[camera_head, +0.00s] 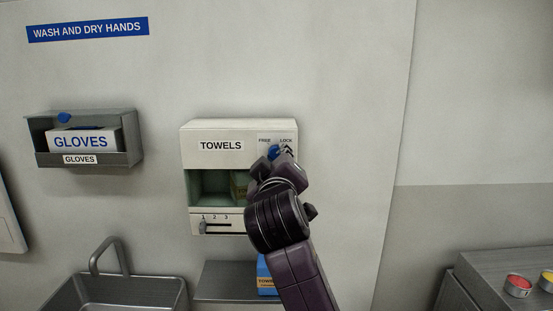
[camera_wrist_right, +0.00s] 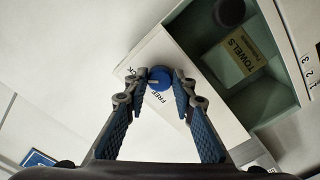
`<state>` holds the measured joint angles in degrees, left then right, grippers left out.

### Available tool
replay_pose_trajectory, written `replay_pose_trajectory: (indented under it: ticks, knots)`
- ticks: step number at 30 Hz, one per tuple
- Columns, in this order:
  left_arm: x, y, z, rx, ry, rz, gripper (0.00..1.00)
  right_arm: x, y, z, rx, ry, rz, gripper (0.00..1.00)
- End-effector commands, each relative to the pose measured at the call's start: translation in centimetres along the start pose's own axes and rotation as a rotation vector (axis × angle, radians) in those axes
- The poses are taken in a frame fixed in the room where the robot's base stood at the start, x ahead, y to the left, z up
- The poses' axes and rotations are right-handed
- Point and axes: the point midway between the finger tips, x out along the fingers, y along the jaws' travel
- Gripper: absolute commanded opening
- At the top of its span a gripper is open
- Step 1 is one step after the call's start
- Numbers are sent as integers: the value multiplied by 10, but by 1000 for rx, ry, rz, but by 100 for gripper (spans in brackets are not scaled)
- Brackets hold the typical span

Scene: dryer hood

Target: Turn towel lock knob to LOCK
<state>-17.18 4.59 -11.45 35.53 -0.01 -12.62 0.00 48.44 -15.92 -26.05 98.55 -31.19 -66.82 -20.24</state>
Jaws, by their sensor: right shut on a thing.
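The towel dispenser (camera_head: 222,133) hangs on the wall at the middle of the head view, with a FREE and LOCK label at its upper right. The blue towel lock knob (camera_wrist_right: 159,79) sits on that label in the right wrist view. My right gripper (camera_wrist_right: 160,82) is shut on the knob, one fingertip on each side. A pale pointer mark shows on the knob; which word it points at I cannot tell. In the head view my right gripper (camera_head: 276,153) covers most of the knob. My left gripper is not in view.
A slider marked 1 2 3 (camera_head: 204,228) is on the dispenser's lower front. A glove holder (camera_head: 130,140) hangs to the left. A sink (camera_head: 110,290) and a shelf with a blue towel pack (camera_head: 265,277) are below. A metal counter (camera_head: 480,280) stands at right.

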Motion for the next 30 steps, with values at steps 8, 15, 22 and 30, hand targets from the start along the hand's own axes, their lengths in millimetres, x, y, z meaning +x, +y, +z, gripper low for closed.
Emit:
replay_pose_trajectory:
  ticks: [8,15,22,30]
  knots:
    - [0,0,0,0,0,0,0,0,-2,2,8,-4,-3,0]
    - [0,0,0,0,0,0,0,0,-1,1,7,-3,-3,36]
    - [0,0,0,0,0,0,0,0,-1,0,6,-1,-1,41]
    - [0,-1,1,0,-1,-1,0,0,13,-14,7,3,2,41]
